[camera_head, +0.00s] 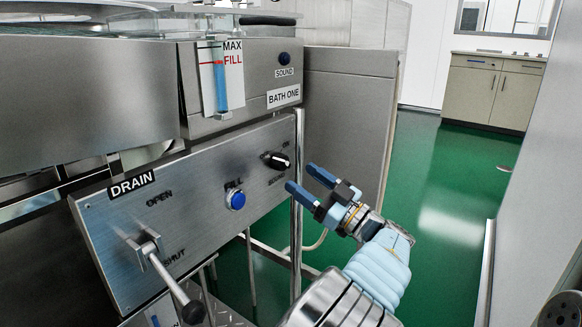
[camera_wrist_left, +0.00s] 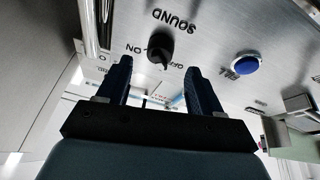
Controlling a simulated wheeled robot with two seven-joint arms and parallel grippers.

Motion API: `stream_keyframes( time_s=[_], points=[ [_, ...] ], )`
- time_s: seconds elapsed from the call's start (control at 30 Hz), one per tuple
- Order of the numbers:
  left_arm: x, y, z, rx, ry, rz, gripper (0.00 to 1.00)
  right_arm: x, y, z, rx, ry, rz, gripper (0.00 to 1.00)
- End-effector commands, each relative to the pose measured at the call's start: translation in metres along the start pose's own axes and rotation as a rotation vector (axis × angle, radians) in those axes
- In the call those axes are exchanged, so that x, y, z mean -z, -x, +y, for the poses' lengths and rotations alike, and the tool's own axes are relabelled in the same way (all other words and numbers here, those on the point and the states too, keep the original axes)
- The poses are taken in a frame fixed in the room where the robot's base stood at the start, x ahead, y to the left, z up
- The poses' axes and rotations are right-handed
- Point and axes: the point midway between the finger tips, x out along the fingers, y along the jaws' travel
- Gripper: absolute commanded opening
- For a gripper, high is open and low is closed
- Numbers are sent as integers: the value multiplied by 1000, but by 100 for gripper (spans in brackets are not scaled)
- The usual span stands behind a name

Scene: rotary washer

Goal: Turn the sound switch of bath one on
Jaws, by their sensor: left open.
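The sound switch is a black rotary knob (camera_head: 277,160) with a white mark, on the grey control panel (camera_head: 195,200) under the BATH ONE label (camera_head: 284,96). In the left wrist view the knob (camera_wrist_left: 160,46) shows upside down, with SOUND and ON lettering around it. My left gripper (camera_head: 300,177) is open and empty, with its two blue fingers pointing at the panel just right of the knob, apart from it. In the left wrist view the knob lies beyond and between the fingertips (camera_wrist_left: 157,66). My right gripper is not in view.
A blue FILL button (camera_head: 235,200) and a DRAIN lever (camera_head: 165,265) sit left of the knob. A small dark blue dome (camera_head: 284,58) with a SOUND label is above. A vertical metal post (camera_head: 297,220) stands by the panel's right edge. Green floor (camera_head: 440,190) is open to the right.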

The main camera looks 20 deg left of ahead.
Motion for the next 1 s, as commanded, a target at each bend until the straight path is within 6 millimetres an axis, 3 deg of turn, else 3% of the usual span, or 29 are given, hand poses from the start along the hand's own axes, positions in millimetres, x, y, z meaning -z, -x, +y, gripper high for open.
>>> stream_keyframes(
  time_s=[0.1, 0.23, 0.63, 1.0],
  points=[
    [1, -24, 0, 2, 0, 0, 66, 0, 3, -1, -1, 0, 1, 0],
    [1, -40, 0, 1, 0, 1, 66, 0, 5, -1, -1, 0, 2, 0],
    [0, -48, 0, 0, 0, 1, 66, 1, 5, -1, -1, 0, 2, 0],
    [0, -48, 0, 0, 0, 1, 10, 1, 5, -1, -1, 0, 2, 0]
  ],
)
